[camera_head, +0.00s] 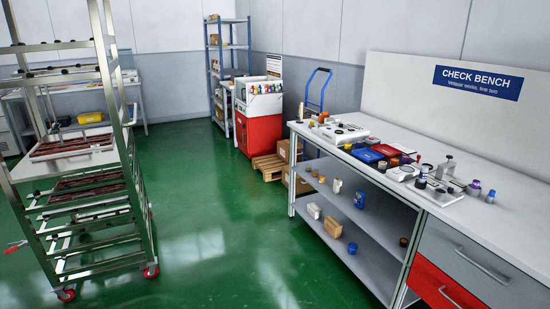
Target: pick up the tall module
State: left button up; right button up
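I cannot pick out a tall module with certainty. Small dark pieces lie on the upper levels of the wheeled metal rack (80,160) at the left, too small to tell their heights. The check bench (513,205) at the right bears many small items, among them a dark upright piece (422,177) near its front edge and a grey upright device (447,168) behind it. Neither of my grippers is in view.
Green floor (215,225) lies open between rack and bench. Bottles and small boxes stand on the shelf (375,240) under the bench.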

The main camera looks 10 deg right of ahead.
aim_at(338, 183)
jog(key=i+z, duration=0.3)
jog(key=i, duration=0.2)
jog(key=i+j+z, duration=0.3)
jog(key=i, duration=0.2)
jog(key=i+j+z, duration=0.3)
jog(key=i, duration=0.2)
